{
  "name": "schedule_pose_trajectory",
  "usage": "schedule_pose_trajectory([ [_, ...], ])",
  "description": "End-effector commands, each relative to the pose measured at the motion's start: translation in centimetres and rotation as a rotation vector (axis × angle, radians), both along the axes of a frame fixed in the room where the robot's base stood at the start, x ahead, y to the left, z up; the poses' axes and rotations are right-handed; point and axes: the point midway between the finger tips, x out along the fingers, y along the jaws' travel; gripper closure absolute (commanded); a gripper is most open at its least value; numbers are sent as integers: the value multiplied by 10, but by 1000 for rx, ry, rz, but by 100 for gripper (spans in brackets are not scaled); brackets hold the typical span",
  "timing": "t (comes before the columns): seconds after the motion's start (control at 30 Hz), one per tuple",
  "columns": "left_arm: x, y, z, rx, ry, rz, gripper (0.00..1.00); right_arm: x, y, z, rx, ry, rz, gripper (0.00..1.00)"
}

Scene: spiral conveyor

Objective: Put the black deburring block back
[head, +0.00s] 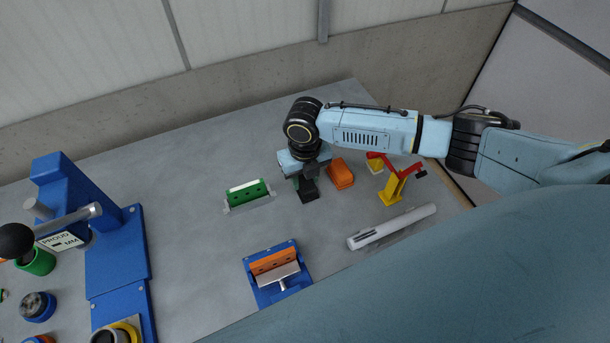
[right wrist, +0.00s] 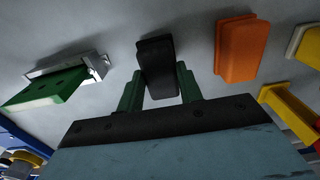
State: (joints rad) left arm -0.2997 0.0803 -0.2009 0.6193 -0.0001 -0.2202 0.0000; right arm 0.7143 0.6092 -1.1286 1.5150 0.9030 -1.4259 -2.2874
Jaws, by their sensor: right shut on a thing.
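The black deburring block (head: 308,190) is beneath my right gripper at the middle of the table, left of an orange block. In the right wrist view the black block (right wrist: 157,67) stands between the two green fingers of my right gripper (right wrist: 158,90), which is shut on it. The head view also shows my right gripper (head: 304,178), pointing down with its fingers partly hidden by the wrist. I cannot tell whether the block touches the table. My left gripper is not in view.
The orange block (head: 340,174) and a yellow-red stand (head: 396,188) are to the right. A green piece (head: 248,192) in a metal holder is to the left. The table behind is clear.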

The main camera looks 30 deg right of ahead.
Motion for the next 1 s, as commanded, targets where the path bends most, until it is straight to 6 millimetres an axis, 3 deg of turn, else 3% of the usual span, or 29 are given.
schedule_pose_trajectory([
  [0.17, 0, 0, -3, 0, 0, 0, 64, 0, 0, -5, 0, 0, 0, 86],
  [0.2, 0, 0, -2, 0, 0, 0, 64, 0, 0, -5, 0, 0, 0, 60],
  [0.33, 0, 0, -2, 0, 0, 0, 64, 0, 0, -5, 0, 0, 0, 43],
  [0.77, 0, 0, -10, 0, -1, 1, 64, 1, 0, -5, 1, -2, 0, 42],
  [1.0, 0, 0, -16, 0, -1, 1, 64, 7, 3, 45, 3, -7, 2, 42],
])
